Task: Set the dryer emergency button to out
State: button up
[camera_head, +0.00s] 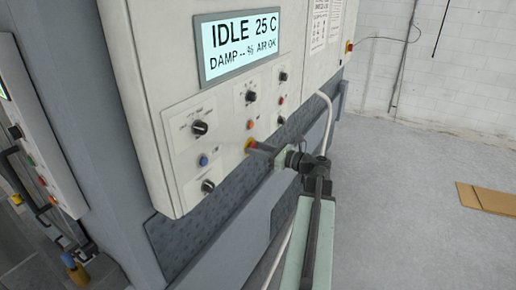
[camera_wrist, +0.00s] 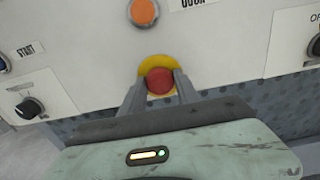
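The dryer emergency button is a red mushroom button (camera_wrist: 160,80) on a yellow round backing, on the lower part of the dryer's white control panel. It also shows in the head view (camera_head: 250,144), partly covered by my gripper. My gripper (camera_wrist: 160,88) reaches toward the panel, with one finger on each side of the red button. The fingers are apart and look close to the button's sides; I cannot tell whether they touch it. Whether the button is in or out is not clear.
The panel has a lit display (camera_head: 242,45) reading IDLE 25 C, black knobs (camera_head: 199,128), a blue button (camera_head: 203,161) and an orange button (camera_wrist: 144,12) near the red one. A pale hose (camera_head: 326,120) runs beside my arm. Cardboard (camera_head: 487,200) lies on open floor at right.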

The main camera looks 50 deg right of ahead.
grip_shut()
jog(key=shift+s+d, duration=0.15)
jog(key=shift+s, duration=0.4)
jog(key=o, duration=0.6)
grip_release()
jog(key=shift+o, duration=1.3)
jog(key=shift+s, duration=0.1)
jog(key=v, duration=0.7)
jog(key=shift+s, duration=0.3)
jog(key=shift+d, duration=0.1)
